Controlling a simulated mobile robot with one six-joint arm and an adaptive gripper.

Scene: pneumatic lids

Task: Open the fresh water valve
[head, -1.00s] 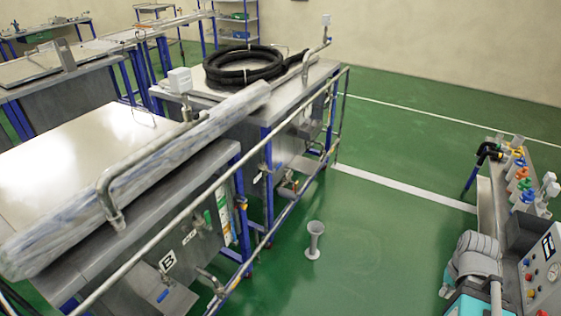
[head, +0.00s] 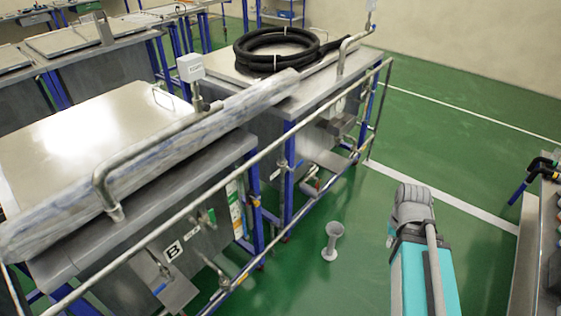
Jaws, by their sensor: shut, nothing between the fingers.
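No valve is readably labelled fresh water, so I cannot tell which one it is. Several small valves sit below the steel tanks. On the right, a black elbow pipe (head: 541,164) shows at a bench cut off by the picture edge. My teal and grey arm stands at the lower right, over the green floor. My gripper's fingers do not show.
A long metal rail (head: 200,215) runs in front of the tanks. A wrapped pipe (head: 150,165) and a black hose coil (head: 276,50) lie on top. A grey funnel-like stand (head: 331,242) is on the floor. The green floor (head: 440,130) behind my arm is clear.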

